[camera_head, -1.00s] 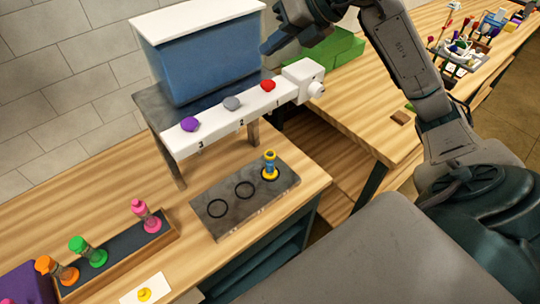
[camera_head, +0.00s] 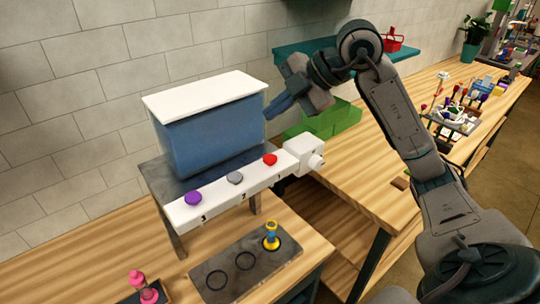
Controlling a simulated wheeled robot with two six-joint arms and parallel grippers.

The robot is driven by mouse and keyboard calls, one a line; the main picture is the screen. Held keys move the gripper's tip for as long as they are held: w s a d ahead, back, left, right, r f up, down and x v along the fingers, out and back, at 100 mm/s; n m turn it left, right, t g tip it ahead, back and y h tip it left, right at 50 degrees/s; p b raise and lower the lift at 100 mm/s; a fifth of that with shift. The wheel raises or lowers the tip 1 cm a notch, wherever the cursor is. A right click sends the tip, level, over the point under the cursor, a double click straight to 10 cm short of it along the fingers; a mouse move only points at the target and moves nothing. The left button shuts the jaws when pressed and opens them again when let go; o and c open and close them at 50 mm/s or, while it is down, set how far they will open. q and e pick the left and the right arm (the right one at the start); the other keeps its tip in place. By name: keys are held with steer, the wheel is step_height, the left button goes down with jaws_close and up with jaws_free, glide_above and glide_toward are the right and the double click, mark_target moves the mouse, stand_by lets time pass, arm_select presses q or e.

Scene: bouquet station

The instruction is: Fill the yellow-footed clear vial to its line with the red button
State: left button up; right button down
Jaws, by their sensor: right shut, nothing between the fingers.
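The yellow-footed vial (camera_head: 271,236) stands upright in the right-hand ring of the dark plate (camera_head: 222,262), below the spout bar. Its middle looks blue; its line and fill level are too small to tell. The red button (camera_head: 269,159) is on top of the white bar (camera_head: 215,197), above the number 1. My right gripper (camera_head: 270,112) is shut and empty, beside the right side of the blue tank and above the red button, apart from it. My left gripper is not in view.
Grey (camera_head: 235,177) and purple (camera_head: 193,198) buttons share the bar. The white-lidded blue tank (camera_head: 210,138) stands behind it. A pink vial (camera_head: 148,294) is at the lower left. Green boxes (camera_head: 335,120) lie behind my right arm. The plate's other two rings are empty.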

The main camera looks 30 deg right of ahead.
steer(key=shift+r+m, duration=0.3)
steer(key=shift+m, duration=1)
steer(key=b, duration=0.7)
glide_above(275, 158)
step_height(275, 158, down, 7)
steer(key=shift+f, duration=0.1)
steer(key=shift+d+f+b, duration=0.1)
steer(key=shift+f+b, duration=0.5)
steer(key=shift+f, duration=0.25)
steer(key=shift+f, duration=0.15)
steer(key=shift+f, duration=0.25)
steer(key=shift+f+b, duration=0.6)
steer(key=shift+b, duration=0.05)
stand_by(0.8)
stand_by(0.3)
steer(key=shift+r+p, duration=1.05)
